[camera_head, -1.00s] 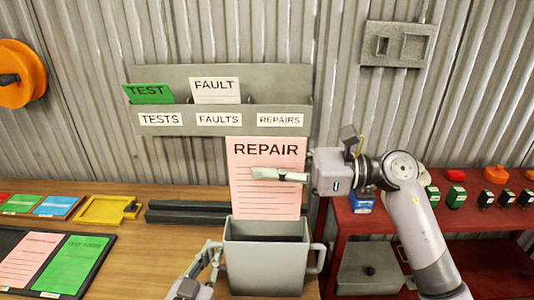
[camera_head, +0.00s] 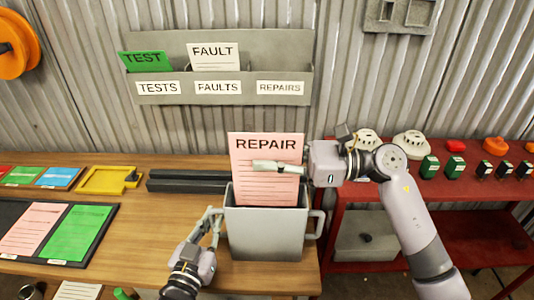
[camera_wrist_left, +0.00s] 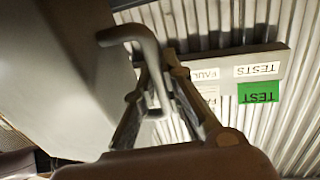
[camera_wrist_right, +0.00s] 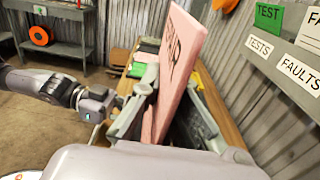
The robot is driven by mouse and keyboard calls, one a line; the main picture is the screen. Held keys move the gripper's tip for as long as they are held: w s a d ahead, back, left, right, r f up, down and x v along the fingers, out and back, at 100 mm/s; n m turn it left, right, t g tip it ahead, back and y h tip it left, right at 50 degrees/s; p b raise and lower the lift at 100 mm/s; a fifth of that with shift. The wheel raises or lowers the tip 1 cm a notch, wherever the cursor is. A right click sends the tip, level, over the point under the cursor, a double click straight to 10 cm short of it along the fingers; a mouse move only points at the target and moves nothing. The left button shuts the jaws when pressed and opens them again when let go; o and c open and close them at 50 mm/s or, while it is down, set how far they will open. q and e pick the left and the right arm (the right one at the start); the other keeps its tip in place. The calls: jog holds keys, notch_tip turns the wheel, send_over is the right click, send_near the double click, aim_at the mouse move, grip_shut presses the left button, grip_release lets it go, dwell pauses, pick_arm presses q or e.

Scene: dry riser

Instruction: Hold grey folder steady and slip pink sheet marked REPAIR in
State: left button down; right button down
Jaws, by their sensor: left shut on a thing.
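The grey folder (camera_head: 265,240) is an open-topped grey holder with side handles, standing upright on the wooden bench in the head view. My left gripper (camera_head: 214,216) is shut on its left handle, which shows between the fingers in the left wrist view (camera_wrist_left: 150,78). The sheet looks tilted in the right wrist view (camera_wrist_right: 178,60).
A grey wall rack (camera_head: 220,75) labelled TESTS, FAULTS and REPAIRS hangs behind; its REPAIRS slot shows no sheet. A dark bar (camera_head: 188,181) and a yellow tray (camera_head: 105,180) lie left of the folder. A red shelf (camera_head: 385,195) stands to the right.

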aim_at(267, 187)
jog(key=shift+f, duration=3.15)
jog(key=c, duration=1.7)
grip_release()
jog(key=d, duration=1.2)
pick_arm(q)
jog(key=c, duration=1.6)
grip_release()
